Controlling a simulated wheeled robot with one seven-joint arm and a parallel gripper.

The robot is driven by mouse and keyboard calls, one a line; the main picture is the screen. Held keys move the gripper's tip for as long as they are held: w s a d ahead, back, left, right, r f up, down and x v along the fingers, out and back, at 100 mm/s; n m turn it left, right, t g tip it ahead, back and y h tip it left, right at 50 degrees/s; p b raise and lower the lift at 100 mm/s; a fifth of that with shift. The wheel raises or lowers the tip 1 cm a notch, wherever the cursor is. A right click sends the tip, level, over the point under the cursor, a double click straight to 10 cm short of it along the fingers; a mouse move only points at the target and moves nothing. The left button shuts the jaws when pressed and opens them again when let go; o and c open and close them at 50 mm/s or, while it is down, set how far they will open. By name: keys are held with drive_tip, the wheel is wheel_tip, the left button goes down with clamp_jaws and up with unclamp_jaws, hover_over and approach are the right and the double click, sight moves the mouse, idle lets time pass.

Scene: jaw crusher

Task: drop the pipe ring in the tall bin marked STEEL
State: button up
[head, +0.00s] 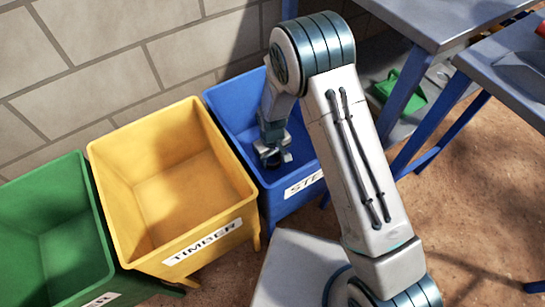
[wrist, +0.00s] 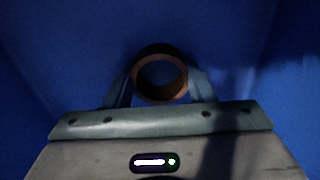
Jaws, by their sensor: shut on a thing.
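The blue bin (head: 222,97) stands to the right of the yellow bin, and its label shows the letters "STE" before my arm covers the rest. My gripper (head: 274,157) reaches down into the mouth of this bin. In the wrist view my gripper (wrist: 160,88) is shut on the pipe ring (wrist: 160,52), a rusty brown ring held between the two fingers. Blue walls surround the ring in that view. In the head view the ring is too dark and small to make out.
A yellow bin (head: 104,150) marked TIMBER stands left of the blue bin, and a green bin (head: 84,200) stands further left. A block wall (head: 130,50) runs behind them. Grey tables (head: 425,20) with blue legs stand at the right, with a green object (head: 403,92) beneath.

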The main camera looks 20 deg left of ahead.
drive_tip(key=o, duration=1.1)
drive_tip(key=shift+f, duration=0.1)
wheel_tip(320, 180, up, 12)
drive_tip(key=p, duration=0.5)
drive_tip(key=w+d+r+m, duration=0.1)
drive_tip(key=d+r+m, duration=0.1)
drive_tip(key=d+r, duration=0.65)
drive_tip(key=s+d+r+m, duration=0.2)
drive_tip(key=s+d+r, duration=0.2)
drive_tip(key=d, duration=0.3)
drive_tip(key=s+d+r+m, duration=0.3)
drive_tip(key=s+d+r, duration=0.2)
drive_tip(key=d+r, duration=0.1)
drive_tip(key=s+d+r+m+t, duration=0.1)
drive_tip(key=s+d+r+m, duration=0.1)
drive_tip(key=s+d+r, duration=0.3)
drive_tip(key=shift+d+r+m, duration=0.2)
drive_tip(key=shift+d, duration=0.7)
drive_tip(key=shift+d+r+m, duration=0.15)
drive_tip(key=shift+d+m, duration=0.05)
drive_tip(key=shift+d, duration=0.7)
